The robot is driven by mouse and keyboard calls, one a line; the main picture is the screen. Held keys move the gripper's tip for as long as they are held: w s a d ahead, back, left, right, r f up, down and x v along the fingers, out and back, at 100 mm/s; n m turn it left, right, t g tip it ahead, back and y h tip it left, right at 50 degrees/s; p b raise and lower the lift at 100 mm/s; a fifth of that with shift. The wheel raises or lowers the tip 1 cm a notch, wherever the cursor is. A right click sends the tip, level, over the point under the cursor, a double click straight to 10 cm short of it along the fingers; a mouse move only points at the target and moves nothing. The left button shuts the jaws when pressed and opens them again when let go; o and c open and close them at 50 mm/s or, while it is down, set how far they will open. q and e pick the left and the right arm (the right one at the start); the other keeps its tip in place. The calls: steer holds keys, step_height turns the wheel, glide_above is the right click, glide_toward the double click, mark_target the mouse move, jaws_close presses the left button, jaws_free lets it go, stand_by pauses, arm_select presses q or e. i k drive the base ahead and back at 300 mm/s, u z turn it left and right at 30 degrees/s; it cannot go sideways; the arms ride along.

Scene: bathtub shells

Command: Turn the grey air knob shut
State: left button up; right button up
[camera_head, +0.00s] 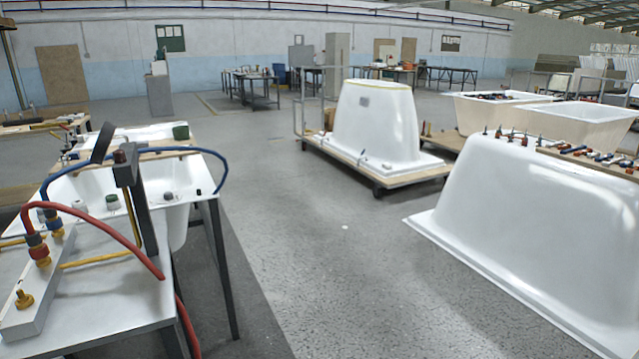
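Neither of my grippers shows in the head view. At the left is a white tub shell (178,225) on a dark-legged stand. A small grey knob (169,196) sits on its white surface at the right. Another small greyish knob (112,202) and a grey round part (80,206) lie further left. I cannot tell which of these is the air knob, or whether it is turned open or shut. A white manifold block (38,290) with a brass knob (23,299) carries the red hose (125,240) and the blue hose (205,153).
A dark upright post (143,212) stands among the hoses. A green cup-like part (181,131) sits on a wooden board behind. White tub shells stand on a wheeled pallet (375,120) and at the right (540,215). The grey floor (330,260) between is clear.

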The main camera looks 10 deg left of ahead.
mark_target(168, 196)
steer(key=i, duration=2.8)
steer(key=u, duration=1.65)
steer(key=i, duration=0.5)
steer(key=u, duration=0.3)
